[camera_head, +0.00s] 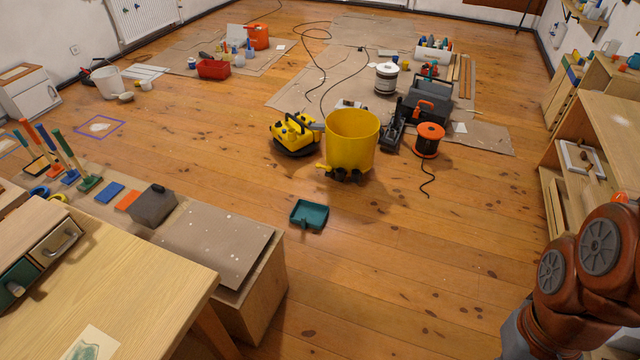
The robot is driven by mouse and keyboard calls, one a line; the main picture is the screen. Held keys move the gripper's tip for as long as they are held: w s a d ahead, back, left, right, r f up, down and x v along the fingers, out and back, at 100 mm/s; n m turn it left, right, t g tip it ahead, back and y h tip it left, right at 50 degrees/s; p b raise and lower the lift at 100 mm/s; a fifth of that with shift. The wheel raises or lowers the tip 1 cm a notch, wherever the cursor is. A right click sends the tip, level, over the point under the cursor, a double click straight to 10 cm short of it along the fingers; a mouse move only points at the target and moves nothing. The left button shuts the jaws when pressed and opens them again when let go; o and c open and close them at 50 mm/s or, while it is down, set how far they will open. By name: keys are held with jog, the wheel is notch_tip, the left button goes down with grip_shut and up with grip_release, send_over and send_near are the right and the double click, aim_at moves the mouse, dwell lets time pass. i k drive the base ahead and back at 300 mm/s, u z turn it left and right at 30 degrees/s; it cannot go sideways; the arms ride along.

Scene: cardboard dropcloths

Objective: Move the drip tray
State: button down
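A small teal tray (309,216), which looks like the drip tray, lies on the wooden floor near the middle of the head view. It is shallow and looks empty. It sits in front of a yellow bucket-like drum (352,142), apart from it, and just right of a low box covered with brown card. My gripper is outside the view. Only brown-red links of my arm show at the lower right, well away from the tray.
A light wood table (150,265) fills the lower left, beside the card-covered box (215,240). A yellow-black machine (293,133) and an orange cable reel (428,140) stand farther back. Wooden shelving (590,120) lines the right side. The floor right of the tray is clear.

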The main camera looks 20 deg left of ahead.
aim_at(305, 213)
jog(key=i, duration=3.9)
jog(key=u, duration=4.6)
